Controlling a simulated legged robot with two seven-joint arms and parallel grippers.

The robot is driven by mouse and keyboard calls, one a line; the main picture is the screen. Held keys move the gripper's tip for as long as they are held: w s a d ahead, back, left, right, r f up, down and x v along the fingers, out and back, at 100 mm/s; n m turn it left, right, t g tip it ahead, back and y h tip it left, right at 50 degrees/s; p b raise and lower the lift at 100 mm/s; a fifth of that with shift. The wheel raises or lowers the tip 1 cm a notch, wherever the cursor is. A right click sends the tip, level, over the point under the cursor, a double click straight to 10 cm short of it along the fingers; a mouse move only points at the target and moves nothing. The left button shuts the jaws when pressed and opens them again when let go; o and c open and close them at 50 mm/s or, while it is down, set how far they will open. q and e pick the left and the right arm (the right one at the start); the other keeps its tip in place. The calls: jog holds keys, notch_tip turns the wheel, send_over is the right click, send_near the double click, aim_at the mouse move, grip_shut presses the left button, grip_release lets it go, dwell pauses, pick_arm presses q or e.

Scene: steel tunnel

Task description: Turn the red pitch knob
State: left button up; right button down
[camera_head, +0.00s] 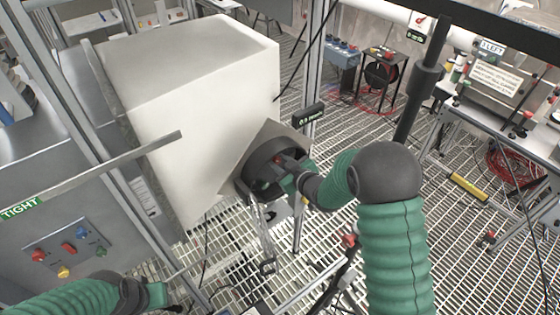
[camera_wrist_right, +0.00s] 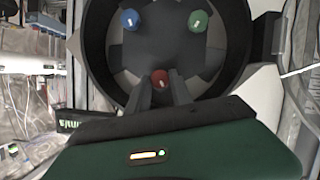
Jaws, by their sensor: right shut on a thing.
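The red pitch knob (camera_wrist_right: 160,78) sits low inside a round black housing, below a blue knob (camera_wrist_right: 130,19) and a green knob (camera_wrist_right: 197,21). My right gripper (camera_wrist_right: 161,90) has its two dark fingers on either side of the red knob and is shut on it. In the head view the right gripper (camera_head: 284,166) reaches into the black housing (camera_head: 248,180), and the knob is mostly hidden there. My left gripper (camera_head: 155,294) is at the lower left, away from the housing, and its fingers are not clear.
A big white box (camera_head: 200,90) stands behind the housing. A grey panel (camera_head: 66,247) with several coloured knobs is at the left. Metal posts (camera_head: 313,70) rise near the housing. A workbench (camera_head: 500,115) is at the right. The grated floor (camera_head: 420,200) is partly open.

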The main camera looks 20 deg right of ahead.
jog(key=shift+d+r+m+y+p, duration=0.1)
jog(key=shift+d+m+y+p, duration=0.05)
jog(key=shift+m+y+p, duration=0.5)
jog(key=c, duration=1.1)
grip_release()
jog(key=shift+c, duration=0.2)
jog(key=b+v, duration=0.1)
jog(key=v, duration=1.5)
jog(key=shift+s+r+b, duration=0.25)
jog(key=shift+r+b, duration=0.1)
